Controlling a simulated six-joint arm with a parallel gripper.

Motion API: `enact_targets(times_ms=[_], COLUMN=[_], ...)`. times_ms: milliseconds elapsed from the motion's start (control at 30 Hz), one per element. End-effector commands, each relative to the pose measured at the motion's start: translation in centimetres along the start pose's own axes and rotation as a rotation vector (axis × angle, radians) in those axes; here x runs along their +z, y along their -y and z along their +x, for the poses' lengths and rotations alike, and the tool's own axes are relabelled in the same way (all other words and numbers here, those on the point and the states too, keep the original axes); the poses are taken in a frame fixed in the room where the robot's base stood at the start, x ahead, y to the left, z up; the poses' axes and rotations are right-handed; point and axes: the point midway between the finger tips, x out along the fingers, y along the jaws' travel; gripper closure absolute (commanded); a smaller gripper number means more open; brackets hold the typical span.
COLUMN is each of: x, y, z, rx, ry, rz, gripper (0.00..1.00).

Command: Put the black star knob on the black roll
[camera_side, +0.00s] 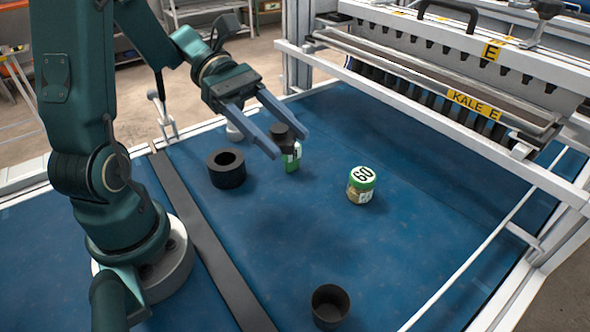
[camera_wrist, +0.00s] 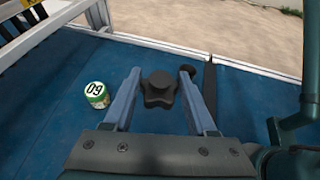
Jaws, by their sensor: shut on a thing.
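The black star knob (camera_wrist: 158,90) is between the blue fingers of my gripper (camera_wrist: 160,75), its lobed face showing in the wrist view. In the side view my gripper (camera_side: 288,142) is shut on the knob (camera_side: 280,131) and holds it above the blue table; a finger partly hides it. The black roll (camera_side: 228,179) is a thick dark ring with its round opening facing up. It lies on the table left of the knob in the side view, clear of my gripper.
A small green and white item (camera_side: 292,167) stands behind and below my fingers. A black cup (camera_side: 330,307) is at the front. A dark strip (camera_side: 212,235) crosses the table. The seeder frame (camera_side: 440,115) bounds the right.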

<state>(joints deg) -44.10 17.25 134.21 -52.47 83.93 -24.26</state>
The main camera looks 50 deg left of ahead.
Motion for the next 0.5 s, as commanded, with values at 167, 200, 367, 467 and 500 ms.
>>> enact_targets(times_ms=[167,200,367,467,500], x=[-1.7,-2.3,-5.2,-6.9,-7.6], y=[3.9,5.0,9.2,10.9,11.4], z=[1.3,1.4,0.5,-1.2,-2.0], rx=[-0.284,-0.368,-0.775,-1.04,-1.141], ry=[0.003,0.004,0.003,0.001,0.0], rz=[0.112,0.148,0.319,0.43,0.473], gripper=[0.97,0.97,0.97,0.97,0.97])
